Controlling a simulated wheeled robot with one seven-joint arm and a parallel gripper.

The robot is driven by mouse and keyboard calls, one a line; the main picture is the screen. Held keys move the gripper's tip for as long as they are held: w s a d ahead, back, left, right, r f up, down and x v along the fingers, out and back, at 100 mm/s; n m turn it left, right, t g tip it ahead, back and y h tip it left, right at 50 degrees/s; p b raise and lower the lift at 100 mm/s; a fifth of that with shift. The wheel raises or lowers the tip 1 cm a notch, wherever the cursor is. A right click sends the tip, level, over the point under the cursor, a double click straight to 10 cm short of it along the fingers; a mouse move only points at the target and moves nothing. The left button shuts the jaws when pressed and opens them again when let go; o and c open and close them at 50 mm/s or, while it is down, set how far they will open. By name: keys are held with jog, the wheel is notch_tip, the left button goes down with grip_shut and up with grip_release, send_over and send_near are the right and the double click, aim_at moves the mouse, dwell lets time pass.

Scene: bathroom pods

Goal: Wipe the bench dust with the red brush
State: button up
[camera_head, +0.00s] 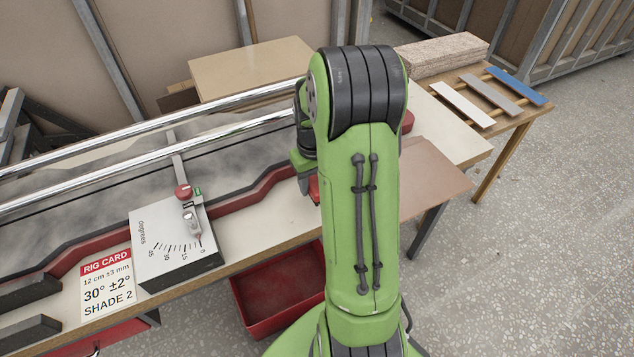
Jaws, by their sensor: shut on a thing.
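My green arm stands across the middle of the view and hides much of what lies behind it. My gripper (307,186) shows only partly at the arm's left edge, low over the bench (230,222). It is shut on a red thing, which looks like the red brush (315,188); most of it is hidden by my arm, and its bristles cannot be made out. Grey, cloudy dust (80,205) seems to cover the long strip between the chrome rails and the red edging. I cannot tell whether the brush touches the bench.
Two chrome rails (150,145) run along the bench. A degrees dial box (170,245) with a red knob and a rig card (107,285) sit at the front left. A red bin (275,300) is below the edge. A side table with coloured strips (515,86) stands back right.

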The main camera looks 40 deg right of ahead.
jog(key=shift+r+p, duration=1.55)
jog(key=shift+r, duration=0.6)
